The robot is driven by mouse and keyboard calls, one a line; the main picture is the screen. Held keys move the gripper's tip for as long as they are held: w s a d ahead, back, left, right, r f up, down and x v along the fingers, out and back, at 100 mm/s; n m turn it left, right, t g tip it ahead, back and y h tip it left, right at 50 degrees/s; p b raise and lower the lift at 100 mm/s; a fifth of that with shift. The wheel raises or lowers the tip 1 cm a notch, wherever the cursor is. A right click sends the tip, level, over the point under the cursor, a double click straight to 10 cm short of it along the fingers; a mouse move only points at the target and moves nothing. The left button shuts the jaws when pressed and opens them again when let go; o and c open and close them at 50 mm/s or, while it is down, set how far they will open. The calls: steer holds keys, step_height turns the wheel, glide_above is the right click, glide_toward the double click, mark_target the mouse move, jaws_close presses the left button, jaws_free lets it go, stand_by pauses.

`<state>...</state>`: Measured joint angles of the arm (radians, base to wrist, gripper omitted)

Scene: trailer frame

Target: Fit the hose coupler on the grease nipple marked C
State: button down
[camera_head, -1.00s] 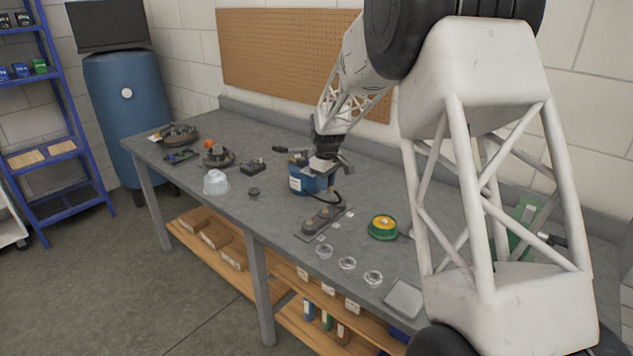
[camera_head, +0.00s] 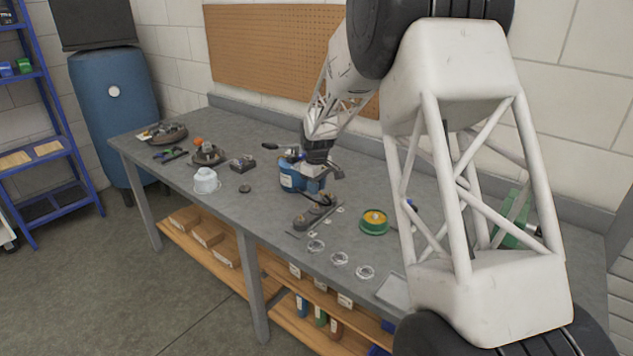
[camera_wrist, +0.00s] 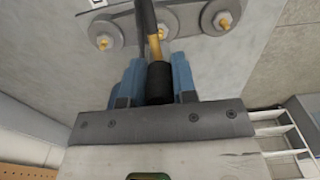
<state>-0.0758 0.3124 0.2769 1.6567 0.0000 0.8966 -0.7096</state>
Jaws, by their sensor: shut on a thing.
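The nipple block (camera_head: 304,223) is a dark grey bar with rounded bosses on the bench, in front of the blue grease pump (camera_head: 289,181). In the wrist view the block (camera_wrist: 186,20) shows brass nipples on round bosses: a left nipple (camera_wrist: 103,42), a middle nipple (camera_wrist: 163,33) and a right nipple (camera_wrist: 225,22). My gripper (camera_wrist: 155,85) has its blue fingers shut on the black hose coupler (camera_wrist: 160,84), whose brass part overlaps the middle boss in the picture. I cannot tell whether they touch. The black hose (camera_wrist: 147,14) crosses in front of the block. No letter is readable.
A white tub (camera_head: 206,181) and small parts stand to the left.

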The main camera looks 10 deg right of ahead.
steer(key=shift+f, duration=0.85)
steer(key=shift+f, duration=0.95)
stand_by(3.3)
steer(key=shift+c, duration=2.2)
jaws_free()
steer(key=shift+r, duration=0.1)
steer(key=shift+r, duration=3.35)
